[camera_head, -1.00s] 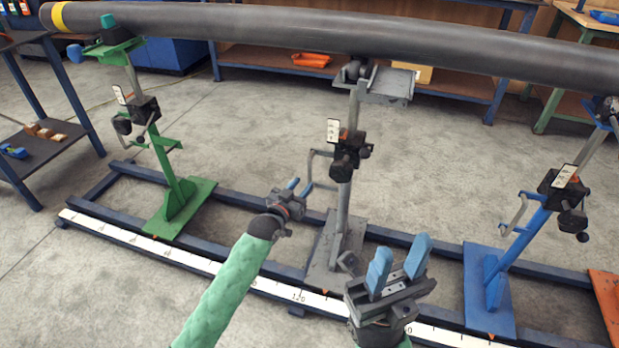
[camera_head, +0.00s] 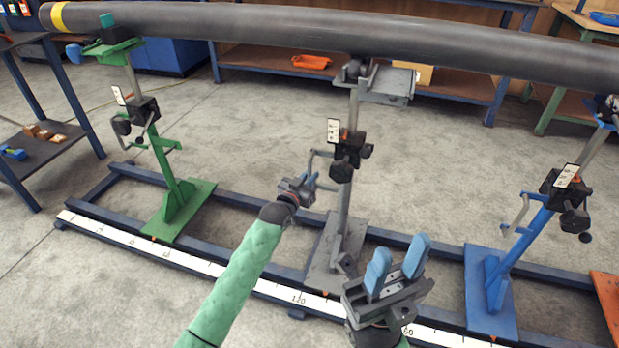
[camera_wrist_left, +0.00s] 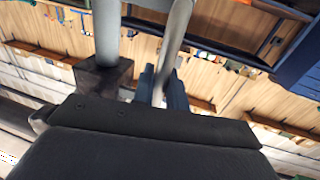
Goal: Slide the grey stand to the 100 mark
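The grey stand (camera_head: 325,252) stands upright on the blue rail frame, third from the right, with its base beside the white scale (camera_head: 270,290). An orange pointer at its base front sits just right of the printed 120; I cannot read a 100. My left gripper (camera_head: 308,182) is beside the stand's post, left of it, near its crank handle. In the left wrist view its blue fingers (camera_wrist_left: 163,88) have a grey bar running down between them; whether they grip it is unclear. My right gripper (camera_head: 402,246) is open and empty, in front of the stand.
A long dark pipe (camera_head: 300,30) lies across the stand tops. A green stand (camera_head: 178,195) is left and a blue stand (camera_head: 492,280) right, with an orange base (camera_head: 607,300) beyond. Rail gaps beside the grey stand are clear.

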